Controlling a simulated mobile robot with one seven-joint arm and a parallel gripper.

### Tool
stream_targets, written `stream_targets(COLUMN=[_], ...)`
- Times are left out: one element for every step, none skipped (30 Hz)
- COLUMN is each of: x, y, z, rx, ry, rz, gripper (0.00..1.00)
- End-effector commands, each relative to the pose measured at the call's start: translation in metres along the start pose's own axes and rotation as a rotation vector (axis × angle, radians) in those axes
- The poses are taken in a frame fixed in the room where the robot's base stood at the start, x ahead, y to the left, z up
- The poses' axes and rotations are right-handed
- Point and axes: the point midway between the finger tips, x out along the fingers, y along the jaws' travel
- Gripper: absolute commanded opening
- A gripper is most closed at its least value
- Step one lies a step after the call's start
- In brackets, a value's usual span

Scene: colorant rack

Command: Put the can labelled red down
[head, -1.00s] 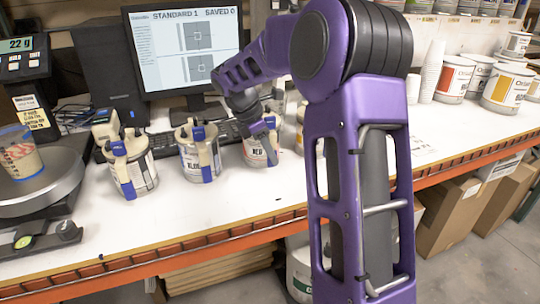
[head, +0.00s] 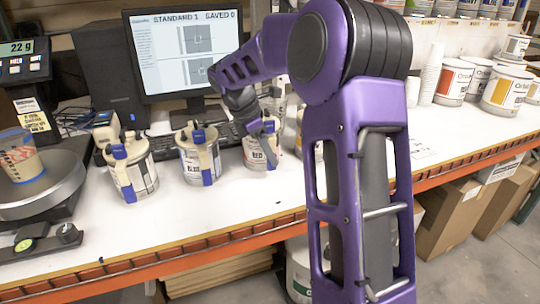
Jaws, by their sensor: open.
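The can labelled red (head: 259,155) stands upright on the white bench (head: 215,225), the rightmost of three similar cans in a row. Its label reads "RED", and a blue clip or strap shows on its side. My gripper (head: 268,138) is at the top of this can, open. My arm hides part of the can's upper right side. I cannot tell whether the fingers touch the can.
A can labelled blue (head: 190,166) stands just left, and another can (head: 142,178) farther left. A keyboard (head: 225,133) and monitor (head: 186,52) are behind. A scale (head: 50,190) is at the left. The bench front is clear.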

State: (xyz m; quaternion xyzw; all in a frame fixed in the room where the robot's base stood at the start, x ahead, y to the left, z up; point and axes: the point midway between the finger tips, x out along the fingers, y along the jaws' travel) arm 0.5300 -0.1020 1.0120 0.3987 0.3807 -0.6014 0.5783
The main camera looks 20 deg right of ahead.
Motion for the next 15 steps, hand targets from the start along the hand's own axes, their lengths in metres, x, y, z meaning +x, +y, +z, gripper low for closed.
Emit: stream_targets(x=[-0.013,-0.019,-0.029,-0.036,-0.043,-0.051,-0.058,-0.064,-0.072,-0.077,-0.082,-0.087,-0.091,-0.095,-0.098], y=[0.001,0.001,0.001,0.001,0.001,0.001,0.001,0.001,0.001,0.000,0.000,0.000,0.000,0.000,0.000], z=[0.001,0.001,0.000,0.000,0.001,0.001,0.001,0.000,0.000,0.000,0.000,0.000,0.000,0.000,0.000], rx=[0.000,0.000,-0.001,-0.001,-0.001,-0.001,-0.001,-0.002,-0.002,-0.001,-0.001,-0.001,-0.001,-0.002,-0.002], ry=[0.000,0.001,0.000,0.000,0.000,0.000,0.000,0.000,0.001,0.001,0.001,0.001,0.000,0.000,0.000], rz=[0.003,0.003,0.003,0.004,0.004,0.004,0.004,0.003,0.003,0.002,0.001,0.001,0.001,0.000,0.000], gripper=[0.52,0.52,0.52,0.52,0.52,0.52,0.52,0.52,0.52,0.52,0.52,0.52,0.52,0.52,0.52])
